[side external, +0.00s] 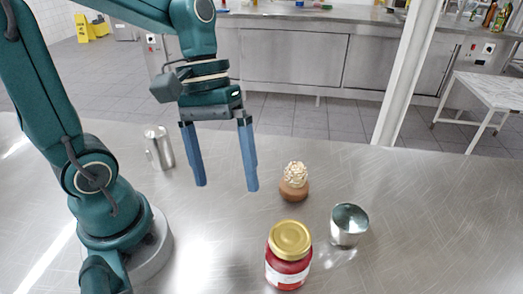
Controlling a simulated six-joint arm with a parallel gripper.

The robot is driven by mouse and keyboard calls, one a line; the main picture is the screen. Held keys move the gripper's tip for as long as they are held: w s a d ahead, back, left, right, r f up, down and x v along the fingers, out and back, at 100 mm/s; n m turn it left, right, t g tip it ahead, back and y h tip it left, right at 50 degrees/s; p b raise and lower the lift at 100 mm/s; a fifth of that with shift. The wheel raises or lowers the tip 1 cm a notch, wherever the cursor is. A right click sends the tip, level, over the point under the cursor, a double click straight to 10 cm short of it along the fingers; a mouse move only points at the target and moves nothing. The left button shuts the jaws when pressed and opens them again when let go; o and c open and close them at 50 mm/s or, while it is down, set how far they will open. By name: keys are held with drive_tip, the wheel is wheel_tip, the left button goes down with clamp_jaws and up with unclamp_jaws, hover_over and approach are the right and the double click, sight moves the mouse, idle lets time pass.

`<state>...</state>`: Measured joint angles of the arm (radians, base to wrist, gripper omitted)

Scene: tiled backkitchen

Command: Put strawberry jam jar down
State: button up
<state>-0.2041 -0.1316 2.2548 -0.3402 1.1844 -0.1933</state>
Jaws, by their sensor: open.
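The strawberry jam jar (288,262) has a gold lid, red contents and a pale label. It stands upright on the metal table (215,225) at the front middle in the side external view. The bottom of the jar is close to the lower picture edge. My gripper (226,188) has two blue fingers pointing down, spread apart with nothing between them. It is above the table, up and to the left of the jar, and apart from it.
A brown cup with a whipped-cream-like top (294,182) stands behind the jar. An empty metal cup (348,226) is right of the jar. A metal canister (159,147) stands at the left, behind my gripper. The table's right side is clear.

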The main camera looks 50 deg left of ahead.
drive_tip(key=a+m+t+y, duration=0.1)
drive_tip(key=m+t, duration=0.1)
drive_tip(key=a+r+m+t+y, duration=0.1)
drive_tip(key=m+t, duration=0.1)
drive_tip(key=a+r+m+t+y, duration=0.1)
drive_tip(key=m+t+y, duration=0.1)
drive_tip(key=shift+s+a+r, duration=0.1)
drive_tip(key=shift+s+r, duration=0.15)
drive_tip(key=shift+s, duration=0.15)
